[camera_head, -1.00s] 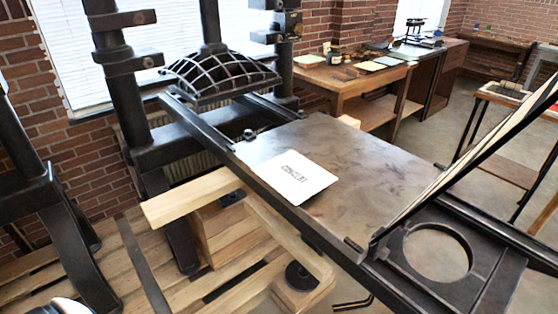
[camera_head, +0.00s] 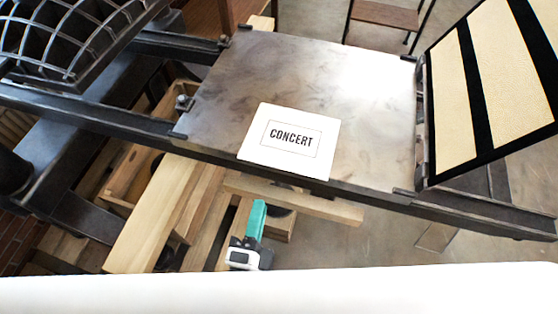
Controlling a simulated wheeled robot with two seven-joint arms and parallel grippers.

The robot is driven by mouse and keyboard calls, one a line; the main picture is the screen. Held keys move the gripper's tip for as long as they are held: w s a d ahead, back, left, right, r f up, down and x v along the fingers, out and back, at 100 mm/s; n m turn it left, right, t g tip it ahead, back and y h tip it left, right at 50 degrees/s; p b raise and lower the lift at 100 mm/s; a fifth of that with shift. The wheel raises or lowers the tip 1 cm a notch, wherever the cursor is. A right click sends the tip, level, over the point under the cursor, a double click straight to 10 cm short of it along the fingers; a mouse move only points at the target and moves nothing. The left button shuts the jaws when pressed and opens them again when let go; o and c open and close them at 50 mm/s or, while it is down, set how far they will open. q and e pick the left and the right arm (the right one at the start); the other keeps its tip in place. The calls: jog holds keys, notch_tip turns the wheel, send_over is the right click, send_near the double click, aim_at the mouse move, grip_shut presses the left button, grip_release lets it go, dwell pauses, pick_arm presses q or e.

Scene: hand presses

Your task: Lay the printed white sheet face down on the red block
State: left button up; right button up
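The printed white sheet (camera_head: 265,151) lies flat on the grey metal press bed (camera_head: 290,75), at its near edge. Its print is up: the word CONCERT inside a thin frame. My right gripper (camera_head: 257,218), white with a teal finger part, is below the bed's near edge, in front of the wooden parts. It is apart from the sheet, and nothing shows in it. Its finger opening cannot be made out from this side. My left gripper is not in view. I see no red block in this view.
A hinged frame (camera_head: 490,80) with cream panels and black bars stands raised at the bed's right. The press's ribbed dark casting (camera_head: 70,35) is at upper left. Wooden beams (camera_head: 165,205) lie below the bed's near rail. The bed behind the sheet is clear.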

aim_at(280, 164)
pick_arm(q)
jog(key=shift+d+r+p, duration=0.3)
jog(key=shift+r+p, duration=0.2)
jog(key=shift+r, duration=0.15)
pick_arm(e)
jog(key=shift+w+d+r+m+g+h, duration=0.15)
jog(key=shift+w+d+r+m+h, duration=0.45)
jog(key=shift+w, duration=0.85)
jog(key=shift+w+d+r+m+g, duration=0.25)
jog(key=shift+w+d, duration=0.7)
jog(key=shift+w, duration=0.45)
jog(key=shift+w+d+r+m+g+h, duration=0.1)
jog(key=shift+w+d+r+m+h, duration=0.5)
jog(key=shift+w, duration=0.85)
jog(key=shift+d+f+y, duration=0.15)
jog(key=shift+y, duration=0.15)
